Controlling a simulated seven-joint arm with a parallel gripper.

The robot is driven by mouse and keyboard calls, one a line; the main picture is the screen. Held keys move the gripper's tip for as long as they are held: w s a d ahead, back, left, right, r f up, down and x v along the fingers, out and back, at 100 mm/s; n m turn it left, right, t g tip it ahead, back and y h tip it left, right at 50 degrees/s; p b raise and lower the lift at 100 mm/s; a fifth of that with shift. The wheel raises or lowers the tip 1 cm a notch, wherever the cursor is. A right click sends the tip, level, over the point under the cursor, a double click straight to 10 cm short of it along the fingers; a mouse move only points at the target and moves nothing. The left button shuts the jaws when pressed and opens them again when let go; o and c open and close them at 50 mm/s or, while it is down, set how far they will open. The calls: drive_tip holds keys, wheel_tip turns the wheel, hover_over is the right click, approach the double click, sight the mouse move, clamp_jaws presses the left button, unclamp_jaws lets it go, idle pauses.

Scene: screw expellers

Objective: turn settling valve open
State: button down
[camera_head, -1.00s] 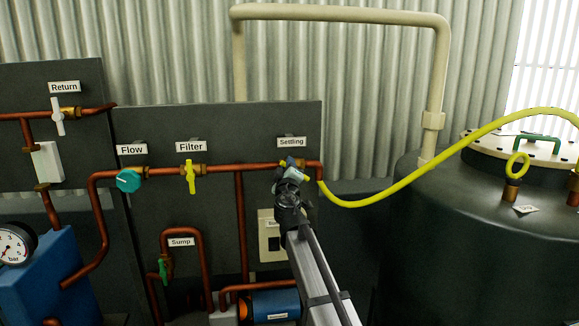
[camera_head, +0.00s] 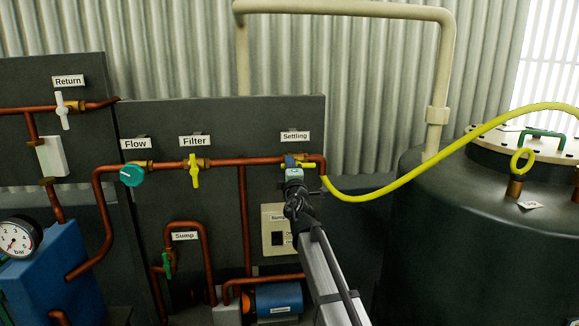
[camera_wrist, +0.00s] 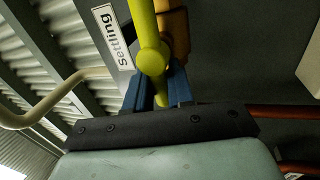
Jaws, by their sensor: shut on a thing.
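The settling valve sits at the right end of the copper pipe, under its "Settling" label (camera_head: 295,136). In the head view my gripper (camera_head: 292,162) covers most of it. In the wrist view the yellow valve handle (camera_wrist: 150,55) has a round hub, with one arm running up and the other down between my blue fingers. My gripper (camera_wrist: 155,92) is shut on that lower arm. The handle looks roughly in line with the brass valve body (camera_wrist: 176,30) behind it. The label also shows in the wrist view (camera_wrist: 112,35), turned on its side.
A yellow hose (camera_head: 400,185) runs from beside the valve to the dark tank (camera_head: 470,220) at right. The filter valve (camera_head: 194,172) and flow valve (camera_head: 132,175) are further left on the pipe. A switch box (camera_head: 275,232) is below my gripper.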

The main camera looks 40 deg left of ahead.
drive_tip(key=shift+f+n, duration=0.1)
drive_tip(key=shift+n, duration=0.3)
idle(0.3)
drive_tip(key=c, duration=1.1)
unclamp_jaws()
drive_tip(key=v, duration=1.3)
drive_tip(key=shift+s+d, duration=0.2)
drive_tip(key=shift+d, duration=0.2)
